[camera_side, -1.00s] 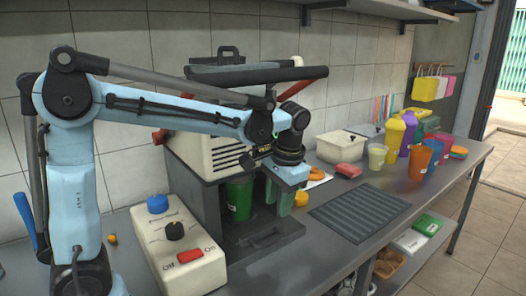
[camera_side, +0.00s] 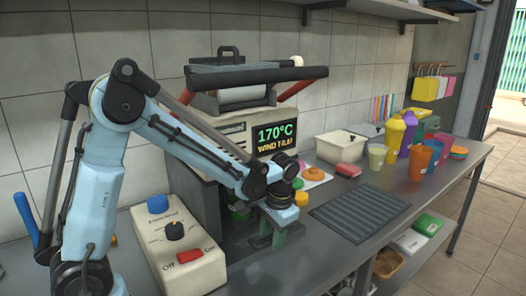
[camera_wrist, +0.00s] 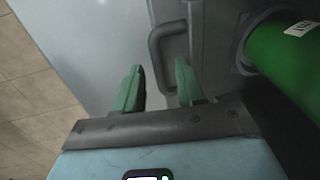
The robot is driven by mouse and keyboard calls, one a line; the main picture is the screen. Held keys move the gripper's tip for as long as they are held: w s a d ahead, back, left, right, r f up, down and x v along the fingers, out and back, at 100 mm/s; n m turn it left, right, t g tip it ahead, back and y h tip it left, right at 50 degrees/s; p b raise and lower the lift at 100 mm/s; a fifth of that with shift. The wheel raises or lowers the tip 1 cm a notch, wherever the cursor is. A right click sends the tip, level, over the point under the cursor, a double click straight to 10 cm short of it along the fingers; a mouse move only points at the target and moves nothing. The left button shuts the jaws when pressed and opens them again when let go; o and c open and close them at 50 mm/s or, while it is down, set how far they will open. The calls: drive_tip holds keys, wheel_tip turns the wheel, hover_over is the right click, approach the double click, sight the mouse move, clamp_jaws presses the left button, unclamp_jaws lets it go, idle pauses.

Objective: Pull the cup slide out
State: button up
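The press (camera_side: 235,130) stands against the wall, its lit display reading 170°C. The green cup (camera_side: 240,213) stands in its lower bay, partly hidden by my arm. In the wrist view the cup (camera_wrist: 285,62) is at the right, seated in a round holder on the grey cup slide (camera_wrist: 212,35). The slide's dark bent handle (camera_wrist: 155,48) is just beyond my fingertips, roughly in line with the gap between them. My gripper (camera_wrist: 160,75) has its two green fingers apart and empty.
A control box (camera_side: 180,250) with blue and black knobs and a red switch stands left of the press. A ribbed drain mat (camera_side: 358,212) lies to the right. Cups and bottles (camera_side: 405,140) stand farther back. The counter's front edge (camera_side: 375,245) is close by.

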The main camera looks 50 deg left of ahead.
clamp_jaws()
drive_tip(key=shift+d, duration=0.1)
idle(0.3)
drive_tip(key=d, duration=1.9)
unclamp_jaws()
drive_tip(key=shift+r, duration=0.1)
wheel_tip(320, 180, up, 12)
drive_tip(key=d, duration=0.2)
